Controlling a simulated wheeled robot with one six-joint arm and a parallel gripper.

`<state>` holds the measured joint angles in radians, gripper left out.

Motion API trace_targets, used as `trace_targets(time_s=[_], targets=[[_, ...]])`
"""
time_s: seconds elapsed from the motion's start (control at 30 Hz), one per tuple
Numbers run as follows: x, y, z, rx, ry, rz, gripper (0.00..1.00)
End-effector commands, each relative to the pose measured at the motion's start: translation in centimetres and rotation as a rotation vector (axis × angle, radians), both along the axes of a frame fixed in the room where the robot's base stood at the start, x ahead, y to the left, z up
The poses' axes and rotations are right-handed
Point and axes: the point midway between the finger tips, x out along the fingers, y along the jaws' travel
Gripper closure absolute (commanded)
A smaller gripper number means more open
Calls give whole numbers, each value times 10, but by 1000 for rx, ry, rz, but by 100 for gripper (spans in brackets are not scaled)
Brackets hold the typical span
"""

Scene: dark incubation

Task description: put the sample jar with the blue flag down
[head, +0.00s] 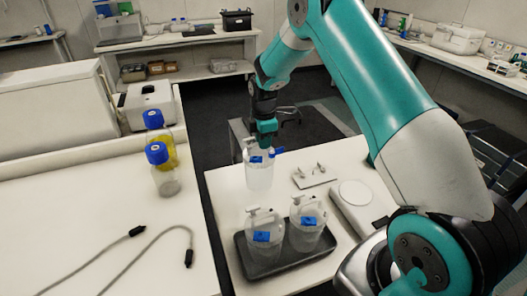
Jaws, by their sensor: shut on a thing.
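My gripper (263,142) is shut on a clear sample jar (259,177), which is upright and has a blue label and a small blue flag (278,151) at its upper right. The jar appears near the far left part of the white table (225,190). I cannot tell whether its base touches the table or hangs just above it. Two similar jars, a left one (262,252) and a right one (306,240), stand in a dark tray (285,262) nearer to me, each with a blue label. My gripper hides part of the held jar's top.
A metal plate with small upright pegs (314,179) and a flat white device with a round pad (355,194) lie right of the held jar. On the left bench stand two blue-capped bottles (165,180) (161,140), and a cable (160,238) lies there. A gap separates bench and table.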

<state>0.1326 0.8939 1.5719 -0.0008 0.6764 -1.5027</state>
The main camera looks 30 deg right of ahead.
Motion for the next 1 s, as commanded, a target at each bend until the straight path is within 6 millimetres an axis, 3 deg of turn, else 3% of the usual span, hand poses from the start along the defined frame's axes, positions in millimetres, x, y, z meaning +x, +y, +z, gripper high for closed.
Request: trace_targets(time_s=[0.5, 0.9, 0.93, 1.0], targets=[[1, 0, -49, 0, -2, 0, 100], [1, 0, -56, -1, -4, 0, 100], [0, 0, -57, 0, -1, 0, 85], [0, 0, -56, 0, -1, 0, 69]])
